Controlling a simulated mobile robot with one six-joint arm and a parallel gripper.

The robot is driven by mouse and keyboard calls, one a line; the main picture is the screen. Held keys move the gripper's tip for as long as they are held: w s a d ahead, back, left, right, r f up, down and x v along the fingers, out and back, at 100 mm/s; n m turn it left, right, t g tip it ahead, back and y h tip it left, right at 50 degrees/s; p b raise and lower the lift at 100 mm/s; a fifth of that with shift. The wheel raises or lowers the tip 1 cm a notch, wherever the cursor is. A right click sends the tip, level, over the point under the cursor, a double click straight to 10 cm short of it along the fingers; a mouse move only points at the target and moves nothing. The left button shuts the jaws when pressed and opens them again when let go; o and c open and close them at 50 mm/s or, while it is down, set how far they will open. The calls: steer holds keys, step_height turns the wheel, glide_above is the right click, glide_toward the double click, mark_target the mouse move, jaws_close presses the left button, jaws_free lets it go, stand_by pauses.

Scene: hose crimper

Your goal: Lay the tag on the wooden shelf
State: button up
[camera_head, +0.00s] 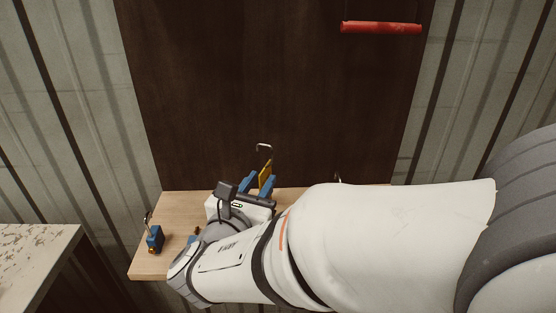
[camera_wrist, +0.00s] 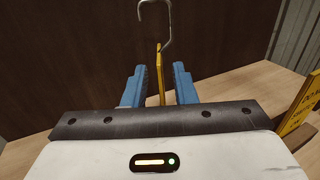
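A thin yellow tag (camera_wrist: 161,76) stands nearly edge-on between the blue fingers of my gripper (camera_wrist: 159,84). A bent metal wire hook (camera_wrist: 146,5) rises from its top. My gripper looks open, with a visible gap on each side of the tag. In the head view the tag (camera_head: 265,173) and the gripper (camera_head: 258,184) are over the back part of the wooden shelf (camera_head: 150,265). I cannot tell whether the tag's lower edge touches the shelf. My arm hides much of the shelf in the head view.
A blue padlock (camera_head: 155,240) stands at the shelf's left end. Another yellow tag with lettering (camera_wrist: 299,108) is at the right in the wrist view. A dark panel (camera_head: 250,90) rises behind the shelf, with a red bar (camera_head: 381,27) high up. A speckled counter (camera_head: 35,255) is at left.

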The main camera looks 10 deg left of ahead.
steer(key=s, duration=0.4)
steer(key=s+a, duration=0.1)
steer(key=s, duration=0.2)
steer(key=shift+p, duration=0.35)
